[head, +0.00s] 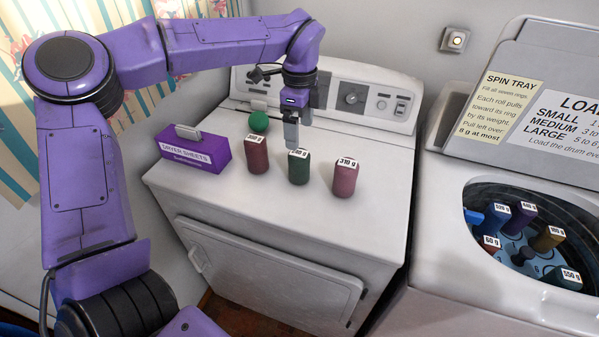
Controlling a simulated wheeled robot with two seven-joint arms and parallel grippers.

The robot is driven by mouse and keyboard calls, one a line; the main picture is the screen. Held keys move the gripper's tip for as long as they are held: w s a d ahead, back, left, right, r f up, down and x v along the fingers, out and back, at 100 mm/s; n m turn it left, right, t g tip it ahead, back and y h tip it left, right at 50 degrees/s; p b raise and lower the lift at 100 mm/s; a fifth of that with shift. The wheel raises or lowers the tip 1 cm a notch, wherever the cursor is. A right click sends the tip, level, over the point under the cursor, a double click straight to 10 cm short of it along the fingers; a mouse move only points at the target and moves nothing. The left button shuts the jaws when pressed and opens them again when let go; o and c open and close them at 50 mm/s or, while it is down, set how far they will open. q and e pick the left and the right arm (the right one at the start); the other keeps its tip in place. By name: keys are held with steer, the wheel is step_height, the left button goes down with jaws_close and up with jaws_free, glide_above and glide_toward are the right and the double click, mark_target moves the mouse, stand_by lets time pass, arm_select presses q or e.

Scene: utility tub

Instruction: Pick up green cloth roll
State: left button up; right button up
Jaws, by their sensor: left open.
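The dark green cloth roll (298,170) stands upright on the white dryer top, between a maroon roll on its left and a pink roll on its right. A white weight label sits on its top; the digits are small and hard to read. My left gripper (291,140) points down just above and slightly behind the green roll, with its fingers close to the roll's top. It is open and holds nothing. I cannot tell whether the fingers touch the roll. My right gripper does not show.
The maroon roll (255,153) and pink roll (344,178) stand close on either side. A green ball (258,121) and a purple dryer-sheets box (194,153) are to the left. The dryer's control panel (340,97) rises behind. An open washer (450,230) at right holds several labelled rolls.

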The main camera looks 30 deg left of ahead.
mark_target(299, 152)
arm_select(q)
step_height(299, 152, down, 4)
steer(key=shift+a+f+p, duration=0.1)
steer(key=shift+f+p, duration=0.15)
steer(key=shift+p, duration=0.3)
step_height(299, 152, down, 5)
steer(key=shift+r+p, duration=0.1)
steer(key=shift+p, duration=1.1)
steer(key=shift+f, duration=0.55)
steer(key=c, duration=1.3)
